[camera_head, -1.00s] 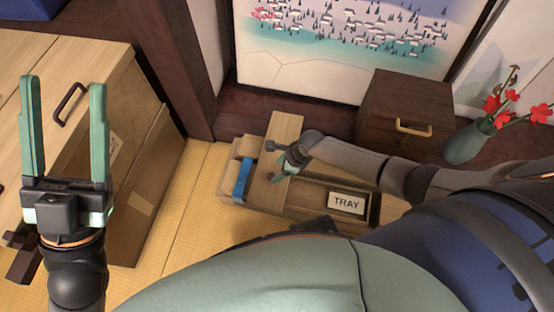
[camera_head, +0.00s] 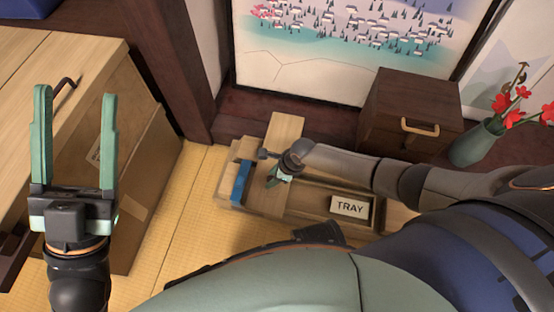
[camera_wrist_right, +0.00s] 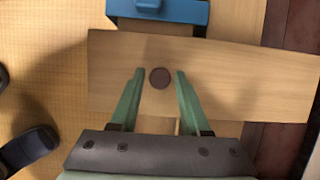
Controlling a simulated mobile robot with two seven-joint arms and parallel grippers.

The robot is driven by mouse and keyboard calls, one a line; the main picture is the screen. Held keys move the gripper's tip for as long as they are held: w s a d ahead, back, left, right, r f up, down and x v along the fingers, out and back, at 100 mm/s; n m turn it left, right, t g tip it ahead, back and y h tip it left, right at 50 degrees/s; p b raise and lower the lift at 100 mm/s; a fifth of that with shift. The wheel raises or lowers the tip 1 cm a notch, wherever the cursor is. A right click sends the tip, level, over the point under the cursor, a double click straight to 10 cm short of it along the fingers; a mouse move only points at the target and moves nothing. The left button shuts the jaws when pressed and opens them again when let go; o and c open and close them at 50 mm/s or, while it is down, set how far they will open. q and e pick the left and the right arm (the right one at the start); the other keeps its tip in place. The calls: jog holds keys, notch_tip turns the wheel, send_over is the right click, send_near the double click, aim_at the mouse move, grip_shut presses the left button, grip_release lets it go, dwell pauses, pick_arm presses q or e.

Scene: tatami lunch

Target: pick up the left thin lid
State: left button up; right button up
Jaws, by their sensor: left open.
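A thin light wooden lid (camera_head: 285,131) lies crosswise over the left part of a long wooden box. In the right wrist view the lid (camera_wrist_right: 230,75) fills the middle and has a round dark knob (camera_wrist_right: 160,78). My right gripper (camera_wrist_right: 159,72) is open, one fingertip on each side of the knob, with gaps to it. It also shows small over the lid in the head view (camera_head: 276,177), partly hidden by its own wrist. My left gripper (camera_head: 76,93) is open and empty at the left, far from the lid.
A blue block (camera_head: 241,181) sits beside the lid's left edge. A TRAY label (camera_head: 349,207) is on the box at the right. A dark wooden chest (camera_head: 410,110) and a vase (camera_head: 478,142) with red flowers stand behind. A cardboard box (camera_head: 150,170) stands left; tatami between is clear.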

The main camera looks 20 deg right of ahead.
grip_shut()
dwell(1.0)
